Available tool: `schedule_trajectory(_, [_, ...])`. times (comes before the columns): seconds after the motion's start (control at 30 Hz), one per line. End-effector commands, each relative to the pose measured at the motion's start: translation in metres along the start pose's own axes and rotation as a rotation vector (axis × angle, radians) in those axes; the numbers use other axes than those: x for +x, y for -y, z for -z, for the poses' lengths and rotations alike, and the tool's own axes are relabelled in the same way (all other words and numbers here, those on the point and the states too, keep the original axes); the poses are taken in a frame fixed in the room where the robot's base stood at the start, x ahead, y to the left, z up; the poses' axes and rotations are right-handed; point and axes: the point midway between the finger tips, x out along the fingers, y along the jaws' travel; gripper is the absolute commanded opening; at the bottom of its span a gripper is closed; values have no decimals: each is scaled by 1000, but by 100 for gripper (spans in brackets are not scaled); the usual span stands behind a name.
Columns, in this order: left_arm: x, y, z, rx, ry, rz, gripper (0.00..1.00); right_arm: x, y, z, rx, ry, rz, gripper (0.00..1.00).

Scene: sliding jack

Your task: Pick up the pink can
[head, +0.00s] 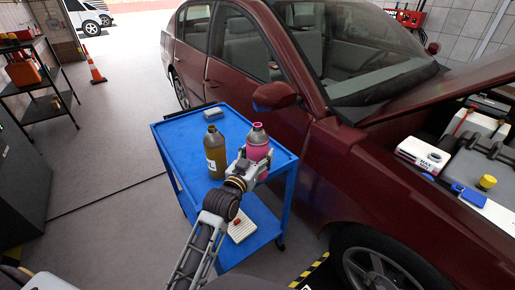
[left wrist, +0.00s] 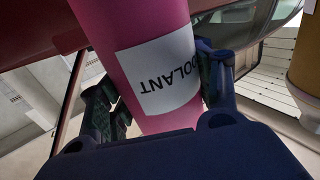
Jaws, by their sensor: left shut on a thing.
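My right gripper is not in view.
A small grey-blue box (head: 213,114) lies at the far end of the blue cart (head: 180,145). A dark red car (head: 315,150) stands close along the cart's right side. Floor is clear left of the cart.

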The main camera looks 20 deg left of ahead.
Motion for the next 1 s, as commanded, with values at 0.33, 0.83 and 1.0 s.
schedule_trajectory(0.33, [-24,-11,2,0,-4,0,15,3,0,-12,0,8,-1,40])
schedule_trajectory(0.83, [-29,-14,3,0,-6,0,15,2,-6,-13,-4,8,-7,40])
schedule_trajectory(1.0, [-29,-14,3,0,-5,0,15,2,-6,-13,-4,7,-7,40])
